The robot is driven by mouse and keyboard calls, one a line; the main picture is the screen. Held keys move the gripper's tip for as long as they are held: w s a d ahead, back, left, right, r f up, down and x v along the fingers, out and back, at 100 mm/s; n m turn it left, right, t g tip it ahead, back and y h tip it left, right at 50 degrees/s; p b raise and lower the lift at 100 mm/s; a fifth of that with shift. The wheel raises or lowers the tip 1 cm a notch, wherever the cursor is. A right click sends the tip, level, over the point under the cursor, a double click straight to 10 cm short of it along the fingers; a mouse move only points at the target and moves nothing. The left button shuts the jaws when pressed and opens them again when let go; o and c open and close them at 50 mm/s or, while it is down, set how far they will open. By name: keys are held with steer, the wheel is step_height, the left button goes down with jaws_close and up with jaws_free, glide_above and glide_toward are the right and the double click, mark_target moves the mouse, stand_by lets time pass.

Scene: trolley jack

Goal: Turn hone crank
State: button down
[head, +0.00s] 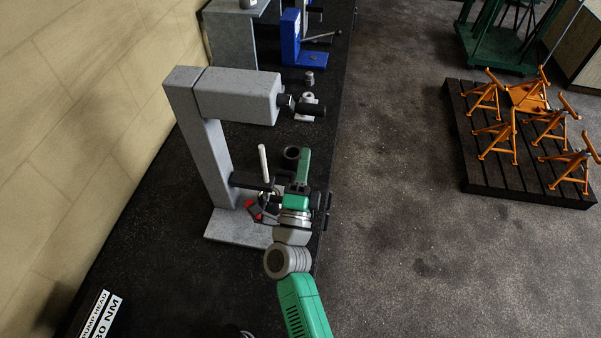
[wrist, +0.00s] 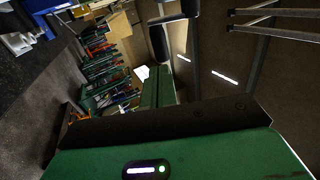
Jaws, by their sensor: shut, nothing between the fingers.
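A grey machine frame (head: 205,140) stands on the dark bench, with a block-shaped head (head: 238,96) and a black spindle with a dark grip (head: 311,108) on its right. Lower on the frame, a dark arm (head: 248,182) sticks out, with a pale upright rod (head: 263,166) beside it. I cannot tell for sure which of these is the hone crank. My green gripper is beside the lower arm in the head view, its fingertips not clear there. In the wrist view its dark fingers (wrist: 174,24) are shut and empty. Any contact with the machine is hidden.
A blue press (head: 302,50) and small metal parts (head: 308,86) are farther along the bench. A label plate (head: 101,316) is at lower left. Orange jack stands (head: 528,97) sit on a black pallet (head: 485,178) to the right. The floor between is clear.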

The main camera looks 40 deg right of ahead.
mark_target(304, 106)
steer(key=p+x, duration=0.1)
steer(key=x, duration=0.6)
steer(key=shift+w+d, duration=0.1)
steer(key=shift+w, duration=0.05)
